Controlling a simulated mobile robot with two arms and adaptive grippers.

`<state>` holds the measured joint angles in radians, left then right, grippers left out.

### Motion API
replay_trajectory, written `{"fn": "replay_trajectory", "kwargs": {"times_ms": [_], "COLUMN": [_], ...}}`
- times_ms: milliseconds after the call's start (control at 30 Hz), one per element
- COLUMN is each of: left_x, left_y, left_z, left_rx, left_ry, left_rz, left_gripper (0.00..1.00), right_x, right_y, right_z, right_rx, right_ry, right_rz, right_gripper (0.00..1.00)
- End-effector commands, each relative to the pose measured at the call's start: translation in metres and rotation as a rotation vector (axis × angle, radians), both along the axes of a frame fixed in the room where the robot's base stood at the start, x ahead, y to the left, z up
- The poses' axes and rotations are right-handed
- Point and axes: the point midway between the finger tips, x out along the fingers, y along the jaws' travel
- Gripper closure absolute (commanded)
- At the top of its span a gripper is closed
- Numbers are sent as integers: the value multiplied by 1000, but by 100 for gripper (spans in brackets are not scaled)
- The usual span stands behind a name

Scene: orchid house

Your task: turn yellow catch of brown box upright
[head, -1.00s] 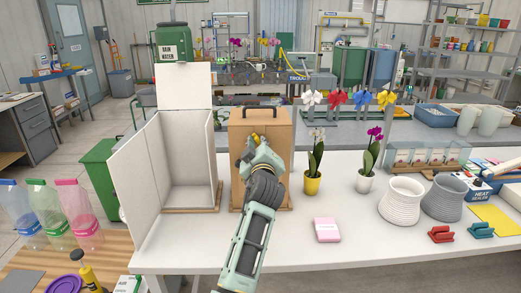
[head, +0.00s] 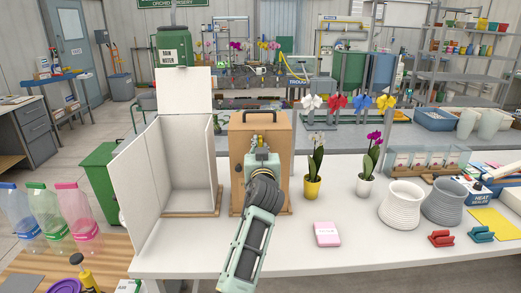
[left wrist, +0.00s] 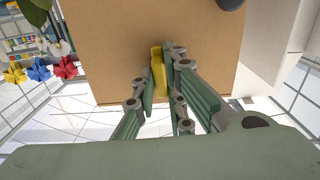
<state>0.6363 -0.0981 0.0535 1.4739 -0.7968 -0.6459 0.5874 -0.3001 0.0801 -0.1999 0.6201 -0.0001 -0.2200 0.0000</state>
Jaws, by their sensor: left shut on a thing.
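The brown box (head: 279,130) stands on the white table, its front facing me, with a dark handle on top. Its yellow catch (left wrist: 158,72) sits high on the front panel and looks lengthwise upright, along the box's height. In the head view only small yellow bits of the catch show above my left gripper (head: 258,142). In the left wrist view the left gripper's (left wrist: 163,80) fingers are closed around the catch. My left arm and gripper hide the middle of the box front. My right gripper is not in view.
An open white box (head: 185,150) stands close on the left. Two potted orchids (head: 312,187) stand close on the right. A pink block (head: 327,234) lies in front, near the right of my arm. Ribbed pots (head: 402,204) stand farther right.

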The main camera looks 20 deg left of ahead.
Motion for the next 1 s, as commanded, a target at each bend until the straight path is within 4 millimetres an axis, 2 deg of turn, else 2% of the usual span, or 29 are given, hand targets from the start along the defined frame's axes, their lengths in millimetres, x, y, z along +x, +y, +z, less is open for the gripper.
{"fn": "replay_trajectory", "kwargs": {"times_ms": [600, 633, 800, 1000], "left_x": [0, 0, 0, 0], "left_y": [0, 0, 0, 0], "left_z": [-1, -1, -1, 0], "left_rx": [40, 40, 39, 37], "left_ry": [20, 20, 19, 17], "left_rz": [1, 1, 1, 0], "left_gripper": [100, 87, 73, 70], "right_x": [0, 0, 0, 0], "right_y": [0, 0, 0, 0], "right_z": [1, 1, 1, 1], "right_rx": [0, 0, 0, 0], "right_ry": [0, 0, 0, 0], "right_rz": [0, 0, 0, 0], "right_gripper": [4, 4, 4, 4]}}
